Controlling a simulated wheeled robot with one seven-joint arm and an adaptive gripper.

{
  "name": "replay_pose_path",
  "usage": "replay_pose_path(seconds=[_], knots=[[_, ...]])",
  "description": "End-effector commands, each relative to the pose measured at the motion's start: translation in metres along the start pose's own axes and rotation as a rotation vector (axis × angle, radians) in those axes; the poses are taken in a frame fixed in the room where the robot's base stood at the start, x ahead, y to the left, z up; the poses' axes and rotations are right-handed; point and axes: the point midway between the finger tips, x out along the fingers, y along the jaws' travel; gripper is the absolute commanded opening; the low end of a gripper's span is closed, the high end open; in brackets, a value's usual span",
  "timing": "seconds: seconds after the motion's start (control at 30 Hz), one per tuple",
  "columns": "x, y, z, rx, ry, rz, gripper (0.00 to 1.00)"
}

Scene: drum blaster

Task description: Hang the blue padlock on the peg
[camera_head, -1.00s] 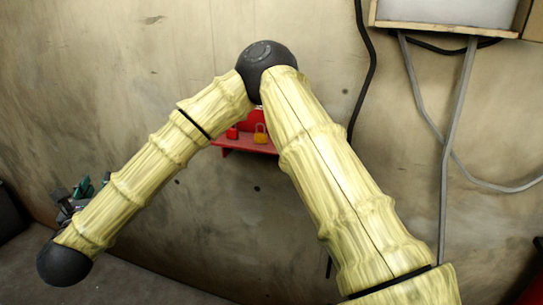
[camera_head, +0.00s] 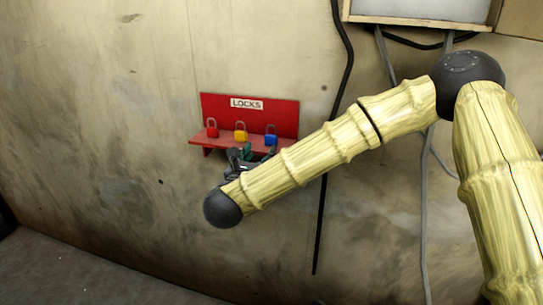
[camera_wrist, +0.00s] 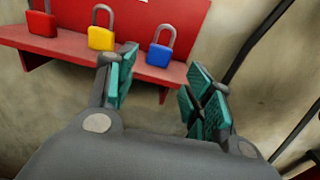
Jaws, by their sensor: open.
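The blue padlock (camera_head: 271,137) stands at the right end of a red shelf (camera_head: 205,141) under a LOCKS sign (camera_head: 247,104). In the wrist view the blue padlock (camera_wrist: 160,50) stands upright on the shelf, ahead of my gripper (camera_wrist: 160,90) and between the lines of its two fingers. My gripper is open, with teal pads spread and nothing between them. It also shows small in the head view (camera_head: 240,160), just below the shelf's front edge. I cannot make out a peg in either view.
A yellow padlock (camera_head: 240,133) and a red padlock (camera_head: 212,129) stand left of the blue one. The yellow one is close to my left finger in the wrist view. A black cable (camera_head: 334,150) hangs on the wall right of the shelf.

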Motion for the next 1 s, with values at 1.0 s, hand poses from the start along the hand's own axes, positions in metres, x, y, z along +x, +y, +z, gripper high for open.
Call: replay_pose_path(seconds=[1.0], knots=[[0.087,-0.003,-0.002,0.001,0.0,-0.005,0.52]])
